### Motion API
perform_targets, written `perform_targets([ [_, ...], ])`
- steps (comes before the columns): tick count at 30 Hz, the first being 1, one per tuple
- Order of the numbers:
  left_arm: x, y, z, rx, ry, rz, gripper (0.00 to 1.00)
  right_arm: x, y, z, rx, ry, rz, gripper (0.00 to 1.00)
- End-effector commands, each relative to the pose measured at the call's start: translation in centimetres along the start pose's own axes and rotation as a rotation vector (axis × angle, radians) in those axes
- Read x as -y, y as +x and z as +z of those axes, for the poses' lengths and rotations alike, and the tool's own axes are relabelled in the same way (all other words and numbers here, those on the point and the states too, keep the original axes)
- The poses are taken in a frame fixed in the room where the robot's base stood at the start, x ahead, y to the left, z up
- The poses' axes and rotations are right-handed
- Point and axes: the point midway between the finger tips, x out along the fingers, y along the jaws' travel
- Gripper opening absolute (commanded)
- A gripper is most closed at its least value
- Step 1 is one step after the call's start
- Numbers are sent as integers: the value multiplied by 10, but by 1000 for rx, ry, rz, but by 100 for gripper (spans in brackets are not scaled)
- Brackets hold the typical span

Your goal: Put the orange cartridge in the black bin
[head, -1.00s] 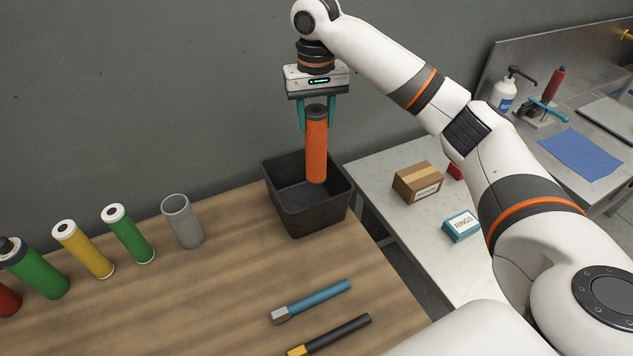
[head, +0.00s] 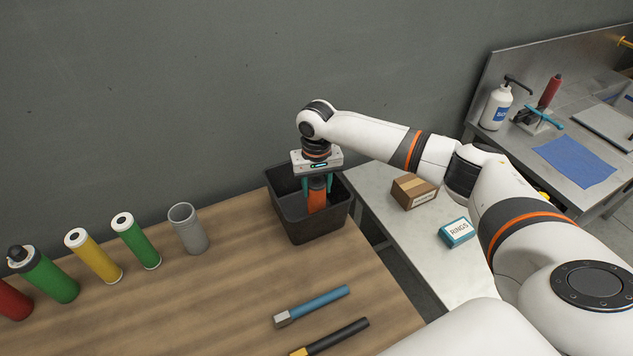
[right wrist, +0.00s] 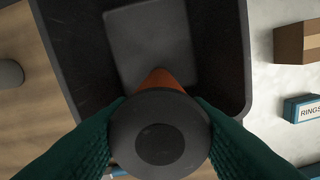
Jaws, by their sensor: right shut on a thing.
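The orange cartridge (head: 317,197) is upright inside the black bin (head: 308,231), its lower part within the bin's walls. My right gripper (head: 317,187) is shut on the cartridge near its top, with one teal finger on each side. In the right wrist view the cartridge's dark round cap (right wrist: 160,135) sits between the fingers, with a strip of orange below it. The black bin (right wrist: 213,60) surrounds it there, and its bare floor shows beyond. Whether the cartridge touches the bin floor I cannot tell. My left gripper is not in view.
A grey open tube (head: 190,236), a green cartridge (head: 137,245) and a yellow cartridge (head: 94,258) stand on the wooden table left of the bin. Blue (head: 312,305) and black-handled tools lie in front. A cardboard box (head: 413,191) and a rings box (head: 457,232) sit on the side table.

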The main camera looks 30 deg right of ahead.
Motion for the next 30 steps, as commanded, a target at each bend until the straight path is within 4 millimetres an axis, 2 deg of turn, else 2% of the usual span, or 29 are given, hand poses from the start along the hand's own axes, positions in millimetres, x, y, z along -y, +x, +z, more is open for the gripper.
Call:
perform_targets([
  [8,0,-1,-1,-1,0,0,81,0,2,0,0,0,1,5],
  [9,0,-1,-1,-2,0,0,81,0,3,0,0,0,1,45],
  [13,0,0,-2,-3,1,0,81,0,2,0,1,0,1,65],
  [23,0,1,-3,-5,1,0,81,0,0,0,1,0,1,65],
  [26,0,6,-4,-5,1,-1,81,-1,-9,1,2,-1,3,65],
  [30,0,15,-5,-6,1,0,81,-1,-35,1,5,0,3,65],
])
